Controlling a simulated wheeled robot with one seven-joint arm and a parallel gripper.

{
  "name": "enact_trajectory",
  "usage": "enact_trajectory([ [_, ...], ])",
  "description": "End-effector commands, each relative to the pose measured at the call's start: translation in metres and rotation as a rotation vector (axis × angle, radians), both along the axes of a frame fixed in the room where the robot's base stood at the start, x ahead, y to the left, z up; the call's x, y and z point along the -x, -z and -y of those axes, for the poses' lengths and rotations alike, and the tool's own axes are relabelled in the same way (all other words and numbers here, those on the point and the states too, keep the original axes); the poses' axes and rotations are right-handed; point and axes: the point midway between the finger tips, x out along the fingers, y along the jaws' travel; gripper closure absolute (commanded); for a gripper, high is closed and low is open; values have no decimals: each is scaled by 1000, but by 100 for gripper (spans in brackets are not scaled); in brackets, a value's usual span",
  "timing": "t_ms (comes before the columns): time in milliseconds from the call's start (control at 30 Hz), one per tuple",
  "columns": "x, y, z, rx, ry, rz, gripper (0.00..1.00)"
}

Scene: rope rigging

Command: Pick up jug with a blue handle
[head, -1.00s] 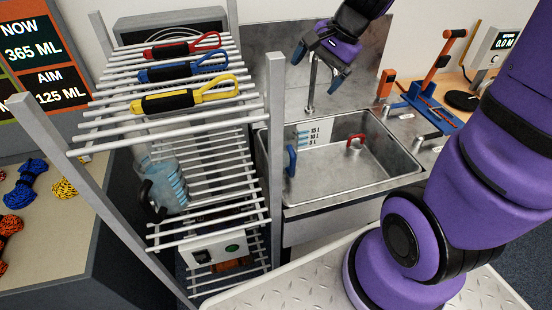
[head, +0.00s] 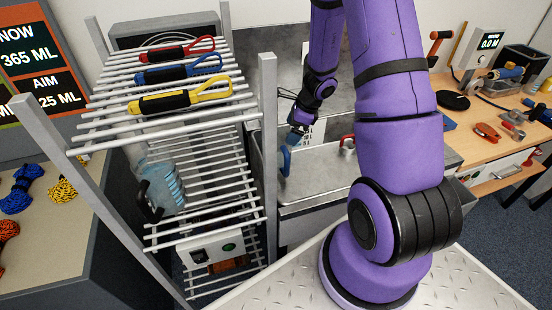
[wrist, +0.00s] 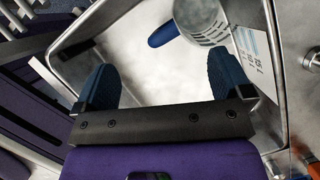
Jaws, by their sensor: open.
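The jug's blue handle (head: 286,160) shows in the head view at the left end of the sink; its body is hard to make out there. In the wrist view the jug (wrist: 199,16) is a pale, clear vessel with markings, cut off by the top edge, its blue handle (wrist: 163,34) pointing down-left. My gripper (head: 295,137) is over the sink's left part, just above the blue handle. In the wrist view my gripper (wrist: 164,80) has its two dark blue fingers wide apart with nothing between them. The handle lies beyond the fingertips, apart from them.
The metal sink (wrist: 272,95) has raised walls around the jug.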

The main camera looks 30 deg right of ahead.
Motion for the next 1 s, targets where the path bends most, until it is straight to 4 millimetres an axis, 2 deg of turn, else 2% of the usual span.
enact_trajectory([
  [300, -9, 38, -11, -3, 3, -4, 3],
  [633, -15, 58, -16, 0, 2, -2, 3],
  [1000, -30, 96, -24, -1, 2, -2, 3],
])
